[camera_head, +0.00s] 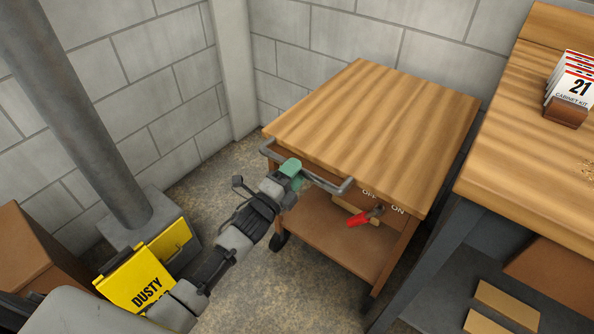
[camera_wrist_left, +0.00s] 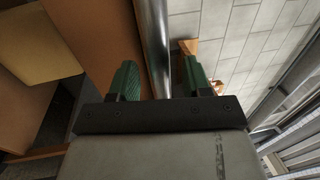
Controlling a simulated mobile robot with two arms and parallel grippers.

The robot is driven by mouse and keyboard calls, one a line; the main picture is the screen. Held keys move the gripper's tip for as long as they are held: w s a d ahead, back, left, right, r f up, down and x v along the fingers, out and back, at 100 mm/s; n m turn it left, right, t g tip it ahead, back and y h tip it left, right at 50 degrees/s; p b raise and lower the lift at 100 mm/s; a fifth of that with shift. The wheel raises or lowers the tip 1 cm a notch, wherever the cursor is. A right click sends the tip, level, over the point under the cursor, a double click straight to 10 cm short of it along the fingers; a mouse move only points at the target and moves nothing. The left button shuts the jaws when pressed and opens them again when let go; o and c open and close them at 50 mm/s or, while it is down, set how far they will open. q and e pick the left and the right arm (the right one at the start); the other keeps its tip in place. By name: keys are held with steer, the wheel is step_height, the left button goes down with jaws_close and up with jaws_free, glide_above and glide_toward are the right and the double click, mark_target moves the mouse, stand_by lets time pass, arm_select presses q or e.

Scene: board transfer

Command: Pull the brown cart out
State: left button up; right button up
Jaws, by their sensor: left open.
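The brown cart (camera_head: 372,120) has a thick wooden top, a lower shelf and dark wheels, and stands near the block wall. A grey bar handle (camera_head: 328,184) runs along its near-left edge. My left gripper (camera_head: 291,170), with green fingers, is at this handle. In the left wrist view, the open fingers (camera_wrist_left: 160,78) lie on either side of the handle bar (camera_wrist_left: 157,45), which passes between them. The fingers do not look closed on it. Brown cart panels fill the left of that view. My right gripper does not show.
A red switch lever (camera_head: 364,216) with OFF and ON marks sits under the cart's top. A workbench (camera_head: 530,180) with a card holder (camera_head: 566,112) stands close on the right. A grey post (camera_head: 85,110) and yellow sign (camera_head: 143,281) stand left. Floor left of the cart is bare.

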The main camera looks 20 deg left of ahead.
arm_select(q)
steer(key=shift+w+d+r, duration=0.15)
steer(key=shift+w+d, duration=0.1)
steer(key=shift+w, duration=0.35)
jaws_close()
